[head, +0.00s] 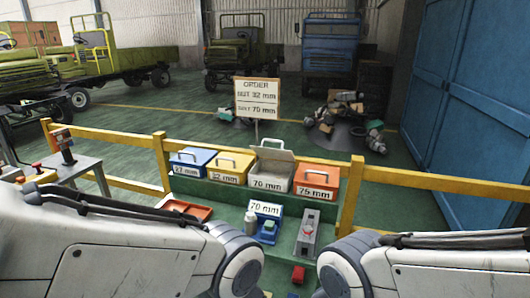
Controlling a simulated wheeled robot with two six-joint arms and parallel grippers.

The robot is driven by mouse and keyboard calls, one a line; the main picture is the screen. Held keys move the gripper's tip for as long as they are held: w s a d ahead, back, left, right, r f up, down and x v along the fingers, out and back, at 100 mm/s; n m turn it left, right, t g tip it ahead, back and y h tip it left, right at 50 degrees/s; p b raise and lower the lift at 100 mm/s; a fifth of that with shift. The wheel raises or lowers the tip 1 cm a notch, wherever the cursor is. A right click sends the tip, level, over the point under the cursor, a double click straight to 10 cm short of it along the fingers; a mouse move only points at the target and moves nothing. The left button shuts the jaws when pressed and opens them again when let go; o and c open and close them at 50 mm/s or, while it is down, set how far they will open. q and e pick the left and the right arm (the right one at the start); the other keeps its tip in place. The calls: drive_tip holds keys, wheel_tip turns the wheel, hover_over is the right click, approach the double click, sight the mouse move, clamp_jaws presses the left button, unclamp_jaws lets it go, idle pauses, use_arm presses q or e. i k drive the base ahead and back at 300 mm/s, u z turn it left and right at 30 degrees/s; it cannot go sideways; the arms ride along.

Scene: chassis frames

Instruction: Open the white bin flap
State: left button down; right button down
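The white bin (270,183), labelled 70 mm, stands in the row of bins behind the green bench, between the yellow and orange bins. Its flap (272,154) stands tilted up above the bin, higher than the neighbouring lids, with its handle (273,141) at the top. The bin looks open; its contents cannot be made out. My two arms come in from the left and right below the bins. Neither gripper shows in the head view, and no gripper is seen touching the flap.
The blue bin (189,161), yellow bin (229,168) and orange bin (316,179) have their lids down. On the green bench are a red tray (187,209), a blue fixture (264,228) and a grey device (307,235). A yellow rail (440,183) runs alongside.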

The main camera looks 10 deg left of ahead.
sight(280, 154)
drive_tip(key=z, duration=1.1)
drive_tip(key=i, duration=1.3)
drive_tip(key=u, duration=0.95)
drive_tip(key=i, duration=0.5)
drive_tip(key=u, duration=0.05)
